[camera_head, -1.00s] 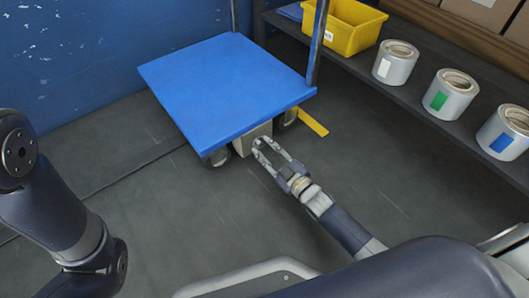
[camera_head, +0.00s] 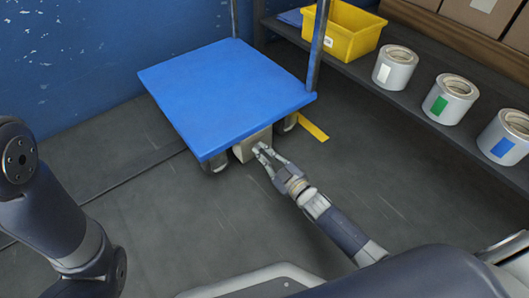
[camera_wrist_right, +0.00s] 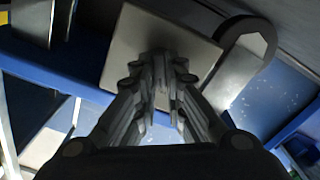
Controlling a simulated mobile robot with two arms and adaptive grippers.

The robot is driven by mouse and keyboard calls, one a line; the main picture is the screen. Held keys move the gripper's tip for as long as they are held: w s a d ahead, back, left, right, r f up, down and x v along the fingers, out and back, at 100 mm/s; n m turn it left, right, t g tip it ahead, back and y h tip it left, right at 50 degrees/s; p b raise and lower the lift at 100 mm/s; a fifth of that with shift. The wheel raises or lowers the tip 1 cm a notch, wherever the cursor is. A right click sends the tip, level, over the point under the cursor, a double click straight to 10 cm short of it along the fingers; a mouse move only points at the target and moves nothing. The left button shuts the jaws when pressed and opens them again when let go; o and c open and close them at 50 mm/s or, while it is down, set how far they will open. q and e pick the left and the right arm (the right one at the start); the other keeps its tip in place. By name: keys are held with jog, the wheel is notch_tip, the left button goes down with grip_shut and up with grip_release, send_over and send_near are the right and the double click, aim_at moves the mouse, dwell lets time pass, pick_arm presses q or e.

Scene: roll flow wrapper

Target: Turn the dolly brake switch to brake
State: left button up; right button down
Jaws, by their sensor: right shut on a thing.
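The dolly (camera_head: 225,90) has a flat blue deck and stands on the floor by the blue wall. A beige brake box (camera_head: 250,146) sits under its front edge between the wheels. It also shows in the right wrist view as a grey-beige plate (camera_wrist_right: 130,40). My right gripper (camera_head: 260,151) is at the front of this box, its fingers closed together on a small part there. In the right wrist view the fingertips (camera_wrist_right: 160,68) meet in front of the plate and hide most of the brake switch. The switch's setting cannot be read. My left gripper is out of view.
Dolly wheels (camera_head: 217,163) flank the box. A yellow floor mark (camera_head: 313,128) lies to the right. A dark shelf (camera_head: 400,97) along the right holds a yellow bin (camera_head: 345,30) and several tape rolls (camera_head: 396,67). The floor in front of the dolly is clear.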

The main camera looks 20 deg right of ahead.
jog(key=m+p, duration=0.2)
jog(key=m, duration=0.1)
jog(key=shift+r+p, duration=0.2)
jog(key=shift+p, duration=0.15)
jog(key=m+p, duration=0.1)
jog(key=m, duration=0.2)
jog(key=shift+d+f, duration=0.1)
jog(key=shift+d, duration=0.05)
jog(key=shift+d+f+m+p, duration=0.15)
jog(key=shift+m+p, duration=0.65)
jog(key=shift+m, duration=2)
jog(key=c, duration=1.7)
grip_release()
jog(key=shift+o, duration=0.2)
